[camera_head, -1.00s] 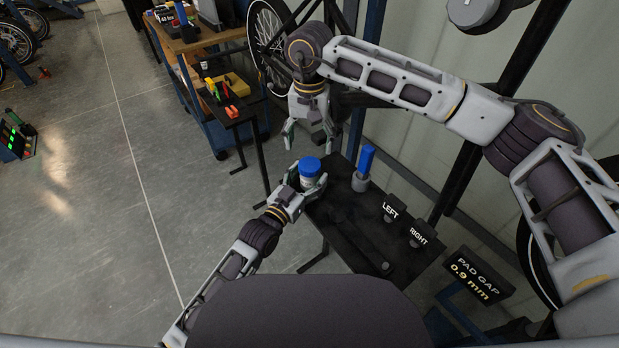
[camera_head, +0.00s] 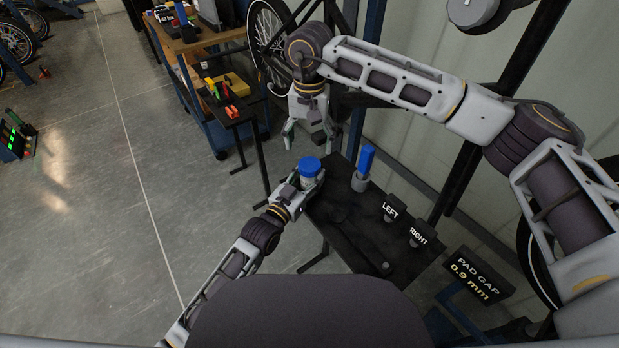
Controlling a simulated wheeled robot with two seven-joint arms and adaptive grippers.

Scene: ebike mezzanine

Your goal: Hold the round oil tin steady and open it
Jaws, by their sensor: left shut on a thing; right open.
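The round oil tin (camera_head: 308,169) has a blue lid and a pale body. It stands upright at the far left corner of the dark table (camera_head: 345,228). My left gripper (camera_head: 311,183) comes from the lower left and is shut on the tin's body, below the lid. My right gripper (camera_head: 309,140) hangs above the tin, pointing down, with its fingers open and empty. It is apart from the lid. The lid is seated on the tin. The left fingers hide part of the tin's body.
A blue-topped grey cylinder (camera_head: 362,172) stands to the right of the tin. LEFT (camera_head: 390,210) and RIGHT (camera_head: 419,235) signs line the table's right edge. A PAD GAP sign (camera_head: 474,274) reads 0.9 mm. A workbench (camera_head: 195,45) with coloured tools stands behind.

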